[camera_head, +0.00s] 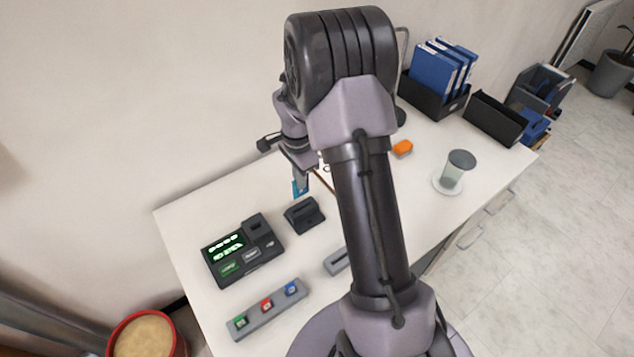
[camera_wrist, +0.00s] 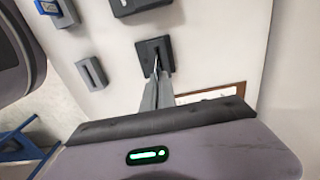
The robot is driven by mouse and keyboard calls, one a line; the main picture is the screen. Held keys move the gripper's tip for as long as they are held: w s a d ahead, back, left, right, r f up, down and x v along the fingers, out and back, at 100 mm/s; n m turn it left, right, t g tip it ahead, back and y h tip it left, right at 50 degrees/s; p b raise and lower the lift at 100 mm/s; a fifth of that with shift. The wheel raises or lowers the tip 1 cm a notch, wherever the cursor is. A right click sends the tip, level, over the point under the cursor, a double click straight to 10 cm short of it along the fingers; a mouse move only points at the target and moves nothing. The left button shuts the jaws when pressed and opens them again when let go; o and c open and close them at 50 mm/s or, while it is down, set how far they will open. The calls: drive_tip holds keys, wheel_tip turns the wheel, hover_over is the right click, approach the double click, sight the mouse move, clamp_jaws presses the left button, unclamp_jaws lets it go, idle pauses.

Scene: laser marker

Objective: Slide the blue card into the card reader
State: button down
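The blue card (camera_head: 296,189) shows as a small blue piece at the tip of my gripper (camera_head: 301,183) in the head view. My gripper appears shut on it. The black card reader (camera_head: 304,215) sits on the table just in front of the card. In the wrist view my gripper's fingers (camera_wrist: 158,76) are close together and point at the card reader (camera_wrist: 153,50), whose dark slot lies just ahead of the tips.
A black console (camera_head: 243,252) with green displays stands left of the reader. A button strip (camera_head: 268,309) lies in front. A grey slotted block (camera_wrist: 92,74) lies nearby, partly behind my arm in the head view. A cup (camera_head: 456,170), an orange object (camera_head: 402,149) and binders (camera_head: 437,70) stand right.

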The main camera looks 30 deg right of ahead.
drive_tip(key=shift+f+b, duration=2.15)
drive_tip(key=shift+f, duration=0.95)
drive_tip(key=shift+f+b, duration=0.95)
drive_tip(key=shift+b, duration=0.1)
drive_tip(key=c, duration=2.1)
unclamp_jaws()
drive_tip(key=shift+c, duration=0.2)
drive_tip(key=o, duration=0.5)
drive_tip(key=shift+r, duration=0.15)
wheel_tip(320, 180, up, 17)
drive_tip(key=p, duration=0.7)
wheel_tip(320, 180, up, 6)
drive_tip(key=r+p, duration=0.1)
drive_tip(key=p, duration=0.4)
hover_over(301, 193)
drive_tip(key=shift+f+b, duration=0.3)
drive_tip(key=shift+f, duration=0.05)
